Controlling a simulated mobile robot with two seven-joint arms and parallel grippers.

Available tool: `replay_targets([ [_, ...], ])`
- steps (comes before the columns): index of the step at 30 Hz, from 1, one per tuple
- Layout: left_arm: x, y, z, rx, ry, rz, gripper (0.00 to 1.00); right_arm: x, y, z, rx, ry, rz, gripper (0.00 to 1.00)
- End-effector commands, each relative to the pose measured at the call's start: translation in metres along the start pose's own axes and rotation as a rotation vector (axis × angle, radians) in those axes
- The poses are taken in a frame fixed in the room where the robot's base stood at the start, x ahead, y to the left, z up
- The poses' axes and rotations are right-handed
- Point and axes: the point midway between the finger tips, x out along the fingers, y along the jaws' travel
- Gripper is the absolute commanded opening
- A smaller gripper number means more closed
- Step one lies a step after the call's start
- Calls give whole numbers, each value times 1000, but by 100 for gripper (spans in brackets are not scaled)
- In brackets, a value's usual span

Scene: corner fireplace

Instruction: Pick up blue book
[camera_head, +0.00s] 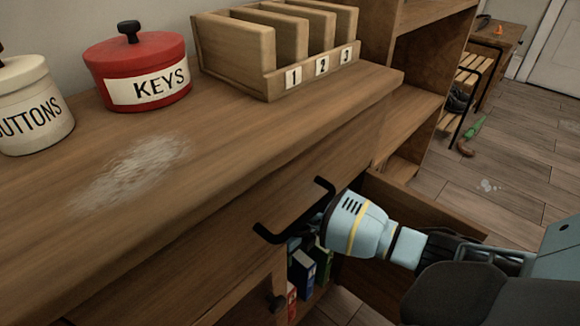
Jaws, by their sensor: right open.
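Several books stand upright inside the open cabinet below the counter, partly hidden by my right gripper and the cabinet's front. A blue book (302,272) shows there as a narrow strip, with a green book (323,262) to its right and a red book (292,299) at its lower left. My right gripper (290,206) is open and empty, its two black fingers spread in front of the cabinet face, above the books. It appears apart from the books. My left gripper is out of view.
The wooden counter (230,165) holds a red KEYS jar (140,75), a white BUTTONS jar (30,105) and a numbered wooden rack (275,50). An open cabinet door (365,290) stands under my right arm.

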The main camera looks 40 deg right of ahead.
Motion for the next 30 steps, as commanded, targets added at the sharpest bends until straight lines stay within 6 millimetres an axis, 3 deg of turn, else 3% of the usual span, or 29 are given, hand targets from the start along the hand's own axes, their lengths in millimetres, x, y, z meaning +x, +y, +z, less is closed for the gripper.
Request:
replay_targets([
  [6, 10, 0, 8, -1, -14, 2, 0, 24, 1, -1, 1, 5, 3, 56],
  [14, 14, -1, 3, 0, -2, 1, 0, 28, 0, 0, 0, 1, 2, 56],
  [25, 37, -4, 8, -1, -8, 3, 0, 71, -5, 2, 2, 4, 3, 56],
  [30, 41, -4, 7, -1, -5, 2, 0, 78, -5, 3, 0, 1, 2, 56],
])
